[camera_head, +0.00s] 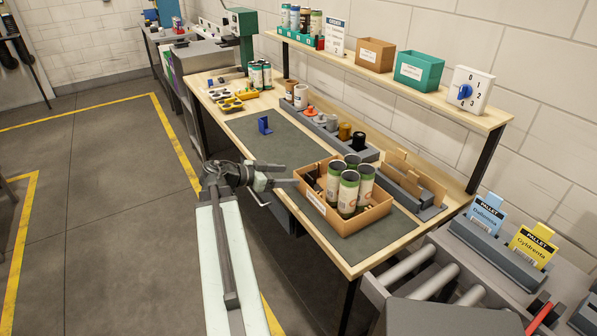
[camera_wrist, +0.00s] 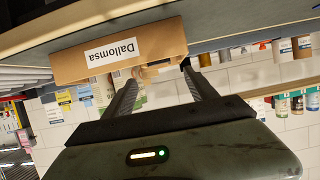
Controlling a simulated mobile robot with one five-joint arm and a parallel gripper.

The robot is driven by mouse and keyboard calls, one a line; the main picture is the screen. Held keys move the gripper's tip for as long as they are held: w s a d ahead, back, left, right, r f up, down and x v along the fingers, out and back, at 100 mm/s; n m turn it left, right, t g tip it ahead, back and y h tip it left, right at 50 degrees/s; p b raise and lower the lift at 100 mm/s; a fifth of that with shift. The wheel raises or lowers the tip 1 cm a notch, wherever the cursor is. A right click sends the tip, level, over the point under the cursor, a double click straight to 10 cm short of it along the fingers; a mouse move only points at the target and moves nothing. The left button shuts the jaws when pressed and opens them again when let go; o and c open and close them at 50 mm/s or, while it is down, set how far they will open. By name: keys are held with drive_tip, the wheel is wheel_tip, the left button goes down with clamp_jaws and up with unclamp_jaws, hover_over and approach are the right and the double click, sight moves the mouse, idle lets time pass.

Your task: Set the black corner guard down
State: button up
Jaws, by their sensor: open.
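My gripper (camera_head: 282,192) is open, at the left side of the open cardboard box (camera_head: 345,229) on the workbench. In the wrist view its two fingers (camera_wrist: 158,88) are spread, with nothing clearly held between them, and point at the box, labelled "Dallomsa" (camera_wrist: 115,52). A small dark piece (camera_head: 314,179) shows inside the box at its left end, beside the cans; it may be the black corner guard, but it is too small to be sure. Several green-and-white cans (camera_head: 348,193) stand upright in the box.
A blue bracket (camera_head: 264,125) stands on the grey mat (camera_head: 290,142). The mat between bracket and box is clear.

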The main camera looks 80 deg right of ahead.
drive_tip(key=p+v, duration=0.1)
drive_tip(key=v, duration=0.3)
drive_tip(key=shift+w+a+r, duration=0.1)
drive_tip(key=shift+a, duration=0.05)
drive_tip(key=w+a+f+n+t+y, duration=0.1)
drive_tip(key=w+a+f+n+t, duration=0.3)
drive_tip(key=w+a, duration=0.55)
drive_tip(key=w+a+f+n+t+y, duration=0.1)
drive_tip(key=w+a+f+n, duration=0.3)
drive_tip(key=w+a+n, duration=0.5)
drive_tip(key=w+a+f+n+t+y, duration=0.1)
drive_tip(key=w+a+f+n+t, duration=0.15)
drive_tip(key=w+a, duration=0.8)
drive_tip(key=w+a+f+n+y, duration=0.1)
drive_tip(key=w+a+n+y, duration=0.1)
drive_tip(key=a, duration=0.8)
drive_tip(key=w+a+f+n+t+y, duration=0.1)
drive_tip(key=w+a+n, duration=0.3)
drive_tip(key=a, duration=0.7)
drive_tip(key=w+a+f+n+t+y, duration=0.1)
drive_tip(key=w+a+f+n+y, duration=0.1)
drive_tip(key=a+n, duration=0.4)
drive_tip(key=w+a+y, duration=0.1)
drive_tip(key=a, duration=0.3)
drive_tip(key=shift+w+a, duration=0.2)
drive_tip(key=shift+w, duration=0.1)
